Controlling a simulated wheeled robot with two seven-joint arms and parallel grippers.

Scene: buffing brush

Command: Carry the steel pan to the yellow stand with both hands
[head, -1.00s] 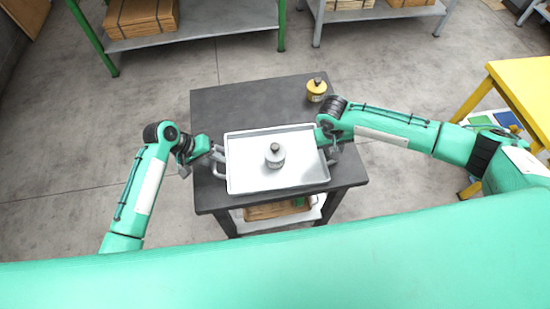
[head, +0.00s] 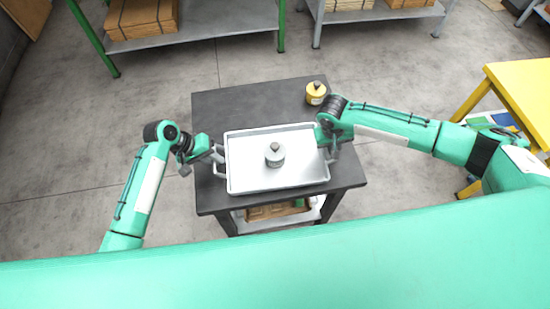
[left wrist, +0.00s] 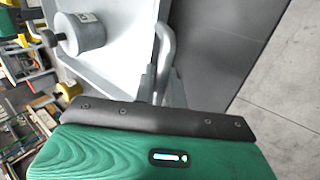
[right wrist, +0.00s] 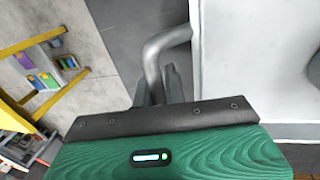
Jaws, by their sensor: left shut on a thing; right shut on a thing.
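The steel pan (head: 300,177) is a shallow grey tray with a handle at each end. It is level, over the dark table (head: 240,102); any gap beneath it is hard to make out. A grey weight with a knob (head: 275,157) stands upright in the pan and also shows in the left wrist view (left wrist: 82,35). My left gripper (head: 214,158) is shut on the left handle (left wrist: 165,45). My right gripper (right wrist: 160,85) is shut on the right handle (right wrist: 160,45); the arm partly hides it in the head view. The yellow stand (head: 520,85) is at the far right.
A yellow-and-dark pot (head: 316,93) stands on the table's back right corner. A lower shelf under the table holds a wooden box (head: 275,210). Shelving with cardboard (head: 195,33) stands at the back. Open concrete floor (head: 415,85) lies between table and stand.

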